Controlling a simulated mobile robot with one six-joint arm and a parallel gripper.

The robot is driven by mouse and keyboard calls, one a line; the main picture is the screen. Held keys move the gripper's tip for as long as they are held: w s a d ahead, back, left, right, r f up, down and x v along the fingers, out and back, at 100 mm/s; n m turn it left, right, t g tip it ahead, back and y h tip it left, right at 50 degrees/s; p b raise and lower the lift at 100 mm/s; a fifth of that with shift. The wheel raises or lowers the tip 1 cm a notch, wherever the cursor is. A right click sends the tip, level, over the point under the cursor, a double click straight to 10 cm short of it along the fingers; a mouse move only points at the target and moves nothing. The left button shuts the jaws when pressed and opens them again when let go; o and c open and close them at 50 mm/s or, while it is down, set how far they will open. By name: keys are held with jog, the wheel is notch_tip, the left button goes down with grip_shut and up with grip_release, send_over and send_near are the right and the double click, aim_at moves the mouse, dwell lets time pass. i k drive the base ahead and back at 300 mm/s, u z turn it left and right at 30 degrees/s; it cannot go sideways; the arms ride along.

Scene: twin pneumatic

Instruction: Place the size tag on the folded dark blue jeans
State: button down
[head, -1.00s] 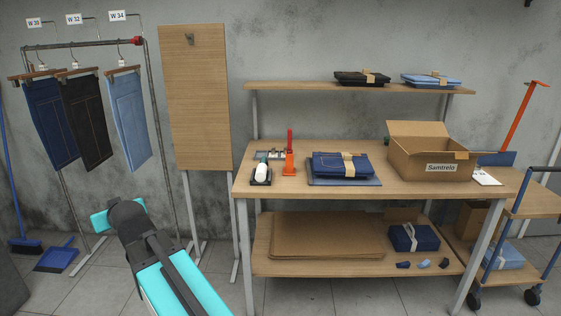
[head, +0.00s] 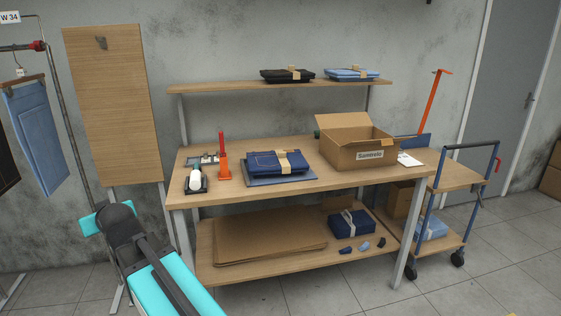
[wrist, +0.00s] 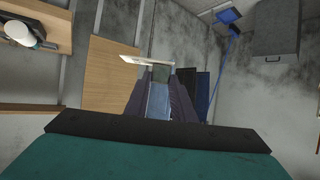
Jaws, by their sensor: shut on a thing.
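The folded dark blue jeans (head: 262,161) lie on a flat grey-blue board (head: 300,176) on the workbench, with a tan band around them. In the wrist view my gripper (wrist: 160,67) shows as two dark fingers close together. A thin pale strip, which looks like the size tag (wrist: 132,60), is held edge-on at the fingertips. Its print cannot be read. In the head view my arm is at the lower left, and neither the fingers nor the tag can be made out there. The gripper is well away from the folded jeans.
An open cardboard box (head: 352,154) stands right of the jeans. An orange tool (head: 224,168) and a white device on a dark base (head: 195,180) stand left. A shelf (head: 220,89) holds folded jeans above. A cart (head: 458,175) is at right. Light blue jeans (head: 38,135) hang at left.

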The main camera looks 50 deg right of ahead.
aim_at(300, 163)
jog(key=u, duration=0.05)
jog(key=i, duration=1)
jog(key=z, duration=0.05)
